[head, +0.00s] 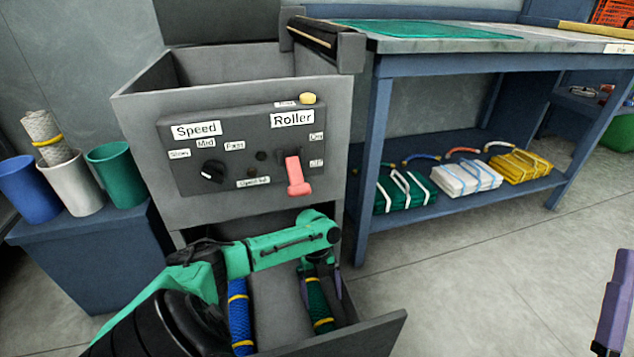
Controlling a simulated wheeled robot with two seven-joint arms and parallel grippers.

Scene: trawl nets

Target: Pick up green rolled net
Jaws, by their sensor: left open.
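The green rolled net (319,308), dark green with yellow bands, lies in the grey open tray (375,335) at the bottom of the machine. My left gripper (320,284) is over its far end, pointing down, with its jaws open and a finger to each side of the roll. I cannot tell whether the fingers touch it; the gripper hides that end. A blue rolled net (240,318) with yellow bands lies to the left in the same tray, partly hidden by my left arm.
The grey machine (230,210) with a red roller lever (297,177) stands behind the tray. At left, blue, white and green cups stand on a blue cabinet (95,255); the white cup (72,185) holds a whitish roll. Folded nets lie on the bench's lower shelf (445,208).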

